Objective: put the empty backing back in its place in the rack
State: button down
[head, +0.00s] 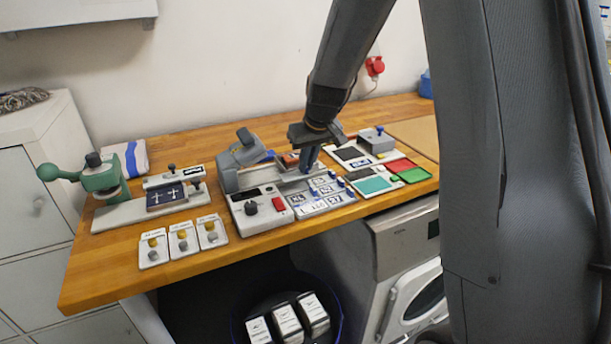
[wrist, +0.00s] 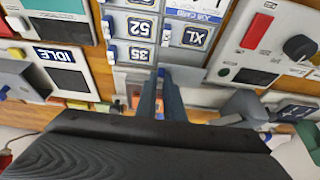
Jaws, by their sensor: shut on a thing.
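My gripper (head: 308,168) is low over the back of the bench, just behind the rack of labelled size cards (head: 322,196). The rack (wrist: 160,42) has rows of slots with blue tabs and cards reading 62, 52, 35 and XL. I cannot tell which slot is empty.
A grey press machine (head: 240,165) and a control panel with a black knob (head: 250,206) stand left of the rack. A green hand press (head: 100,178) stands far left.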

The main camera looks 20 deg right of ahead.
aim_at(308, 172)
jog(key=shift+f+p, duration=0.35)
jog(key=shift+f, duration=1.75)
jog(key=c, duration=1.9)
grip_release()
jog(key=shift+a+f, duration=0.1)
jog(key=shift+o, duration=0.2)
jog(key=shift+d, duration=0.2)
